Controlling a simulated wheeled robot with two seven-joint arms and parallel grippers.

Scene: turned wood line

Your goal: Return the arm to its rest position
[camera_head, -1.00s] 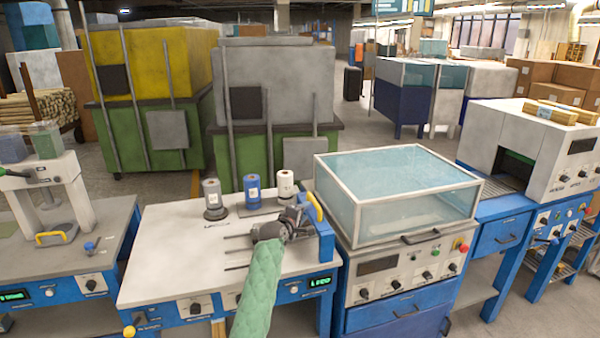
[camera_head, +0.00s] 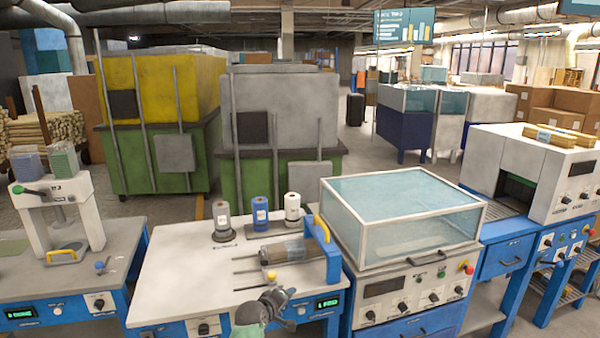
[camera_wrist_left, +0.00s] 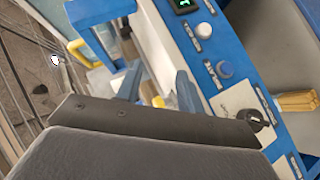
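My left gripper (camera_head: 270,302) is low in the head view, in front of the middle table's front edge. Its fingers show in the left wrist view (camera_wrist_left: 158,88), spread apart with nothing between them. My green-sleeved arm is mostly below the picture. A brown wooden cylinder with a grey-blue band (camera_head: 285,250) lies on the table beside a blue bracket (camera_head: 322,250) with a yellow handle. The gripper is apart from it, nearer the front. My right gripper is not in view.
The middle table (camera_head: 180,270) carries grey, blue and white spools (camera_head: 257,212) at its back and thin rods at its centre. A yellow knob (camera_head: 271,276) is close to my gripper. A glass-topped cabinet (camera_head: 400,225) stands to the right, a press (camera_head: 60,205) to the left.

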